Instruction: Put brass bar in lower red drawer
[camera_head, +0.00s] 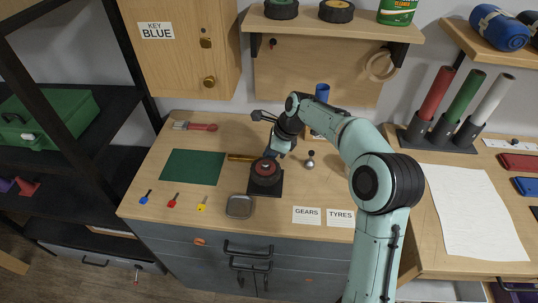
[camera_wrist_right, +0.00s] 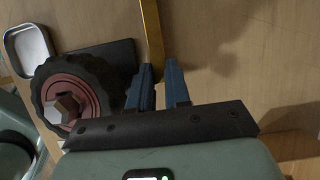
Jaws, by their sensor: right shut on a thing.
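The brass bar (camera_head: 241,157) lies low over the workbench, just right of the green mat. It also shows in the right wrist view (camera_wrist_right: 151,35), running up from between the fingers. My right gripper (camera_head: 270,154) is shut on the bar's right end; its blue fingers show in the right wrist view (camera_wrist_right: 158,83). A black tyre with a red hub (camera_head: 265,173) is close beside the gripper and partly hides it. The grey cabinet front (camera_head: 190,255) has black handles. I cannot make out which front is the lower red drawer. My left gripper is not in view.
The green mat (camera_head: 192,167), a grey tray (camera_head: 239,206), a small knob-topped part (camera_head: 309,160) and coloured keys (camera_head: 172,201) lie on the bench. Red and blue boxes (camera_head: 520,162) lie at the far right. My right arm spans the bench's right side.

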